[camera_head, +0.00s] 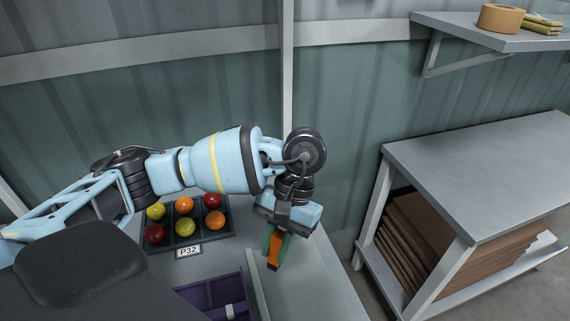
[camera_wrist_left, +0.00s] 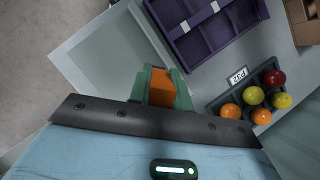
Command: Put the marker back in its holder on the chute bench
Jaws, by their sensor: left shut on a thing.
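My left gripper (camera_head: 277,247) has green fingers and is shut on the orange marker (camera_head: 274,251). It points down over the grey bench (camera_head: 326,289), right of the raised strip. In the left wrist view the gripper (camera_wrist_left: 163,85) has the orange marker (camera_wrist_left: 162,88) between its fingers; the marker's far end is hidden. A dark end of the marker shows below the fingers in the head view. I cannot make out a marker holder for certain. My right gripper is not in view.
A dark tray (camera_head: 211,241) with red, orange and yellow tomatoes and a P32 label (camera_head: 188,251) lies left of the gripper. A purple divided box (camera_head: 240,281) is in front of it. A raised strip (camera_head: 258,285) edges the bench. Flat cardboard (camera_head: 411,243) fills a side table (camera_head: 480,160).

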